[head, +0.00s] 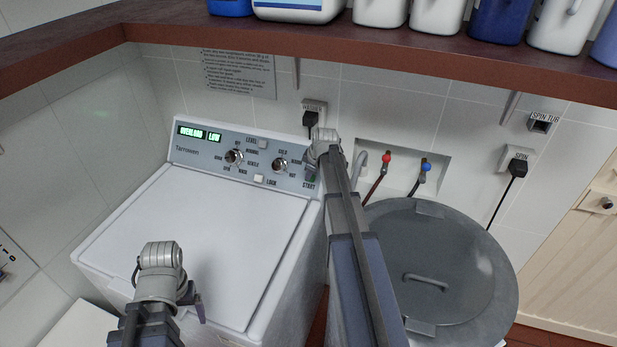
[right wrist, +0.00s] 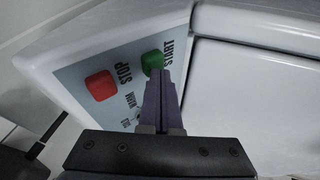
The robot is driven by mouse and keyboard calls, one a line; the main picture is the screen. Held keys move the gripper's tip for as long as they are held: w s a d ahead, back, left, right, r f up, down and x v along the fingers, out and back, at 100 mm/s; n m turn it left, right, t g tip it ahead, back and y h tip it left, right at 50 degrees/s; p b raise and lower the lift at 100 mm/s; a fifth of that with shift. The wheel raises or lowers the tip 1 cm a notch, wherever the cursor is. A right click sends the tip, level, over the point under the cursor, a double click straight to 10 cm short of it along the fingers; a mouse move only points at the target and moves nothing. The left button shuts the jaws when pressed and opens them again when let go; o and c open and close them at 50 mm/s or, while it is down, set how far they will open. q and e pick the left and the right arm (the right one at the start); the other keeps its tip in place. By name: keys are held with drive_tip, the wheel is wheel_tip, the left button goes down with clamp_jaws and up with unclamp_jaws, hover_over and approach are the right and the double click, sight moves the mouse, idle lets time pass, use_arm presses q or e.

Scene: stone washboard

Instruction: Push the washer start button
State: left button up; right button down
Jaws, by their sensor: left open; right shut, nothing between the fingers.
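The washer (head: 190,240) is white with a grey-blue control panel along its back edge. In the right wrist view the green START button (right wrist: 152,61) is a rounded block on the panel, beside the red STOP button (right wrist: 100,86). My right gripper (right wrist: 158,74) is shut and empty, its fingertips at the near edge of the green button; I cannot tell whether they touch it. In the head view my right wrist covers the right end of the panel, with the START label just showing. My left gripper (head: 196,305) is open over the front left of the washer lid.
A grey round spin tub lid (head: 440,265) stands right of the washer. A brown shelf (head: 400,55) with several bottles runs above. Red (head: 386,158) and blue (head: 426,166) taps sit in a wall recess. The washer lid is clear.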

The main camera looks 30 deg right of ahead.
drive_tip(key=shift+w+d+f+b, duration=0.45)
drive_tip(key=shift+d+f+b, duration=0.1)
drive_tip(key=shift+b, duration=0.1)
drive_tip(key=shift+s+r, duration=0.1)
drive_tip(key=shift+r, duration=0.05)
drive_tip(key=shift+s+a+r+p, duration=0.15)
drive_tip(key=shift+a+r+p, duration=0.15)
drive_tip(key=shift+p, duration=0.2)
drive_tip(key=a+p+v, duration=0.2)
drive_tip(key=p+v, duration=0.8)
drive_tip(key=v, duration=0.2)
drive_tip(key=shift+s+p, duration=0.35)
drive_tip(key=shift+s, duration=0.05)
drive_tip(key=shift+f, duration=0.1)
